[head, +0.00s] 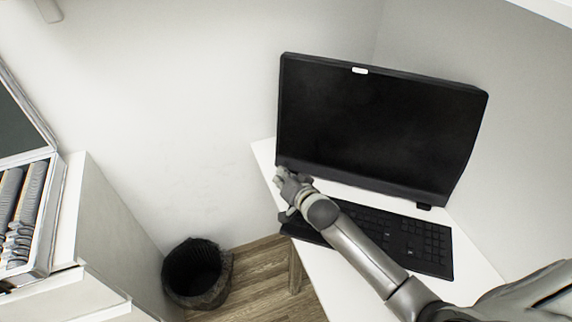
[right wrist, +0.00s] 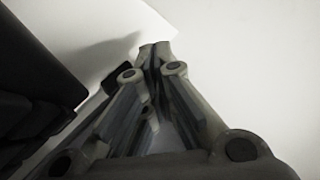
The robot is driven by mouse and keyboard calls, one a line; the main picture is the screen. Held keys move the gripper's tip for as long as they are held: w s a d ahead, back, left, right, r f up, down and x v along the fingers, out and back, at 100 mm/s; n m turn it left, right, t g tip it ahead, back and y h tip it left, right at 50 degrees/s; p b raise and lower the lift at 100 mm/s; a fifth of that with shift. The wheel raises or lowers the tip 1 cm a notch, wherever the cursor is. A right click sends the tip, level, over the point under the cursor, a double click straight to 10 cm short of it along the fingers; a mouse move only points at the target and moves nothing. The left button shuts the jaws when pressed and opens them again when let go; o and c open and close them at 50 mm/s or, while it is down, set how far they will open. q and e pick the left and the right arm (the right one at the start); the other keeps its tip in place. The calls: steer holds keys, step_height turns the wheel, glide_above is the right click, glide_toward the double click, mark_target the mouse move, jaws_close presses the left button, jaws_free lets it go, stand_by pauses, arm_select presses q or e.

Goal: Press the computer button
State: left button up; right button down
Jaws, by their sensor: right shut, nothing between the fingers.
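A black computer screen (head: 380,125) stands on a white desk, with a small white label on its top edge. A black keyboard (head: 425,242) lies in front of it, partly hidden by my right arm. My right gripper (head: 281,176) is shut and empty at the screen's lower left corner. I cannot tell whether it touches the screen. No button can be made out. In the right wrist view my right gripper's fingertips (right wrist: 155,50) are together over a pale surface. A large dark shape fills the left side there. My left gripper is not in view.
The white desk (head: 345,285) has bare room in front of the keyboard. A dark waste basket (head: 222,288) stands on the wooden floor left of the desk. A white cabinet (head: 105,235) with a box of binders is at the far left. Walls stand behind.

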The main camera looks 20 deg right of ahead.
steer(key=shift+w+d, duration=0.1)
stand_by(0.4)
steer(key=shift+w+d, duration=0.15)
steer(key=shift+w, duration=0.1)
steer(key=shift+w+d+f, duration=0.15)
steer(key=shift+w+d, duration=0.15)
stand_by(0.8)
stand_by(0.3)
steer(key=shift+s+a+p, duration=0.55)
steer(key=shift+s+p, duration=0.05)
steer(key=shift+s, duration=0.1)
steer(key=shift+r, duration=0.2)
steer(key=shift+s+a+p, duration=0.25)
steer(key=shift+p, duration=0.1)
steer(key=s+a+p, duration=0.1)
steer(key=s+a+r+p, duration=0.1)
steer(key=shift+s, duration=0.35)
steer(key=shift+s+a, duration=0.25)
steer(key=shift+s, duration=0.05)
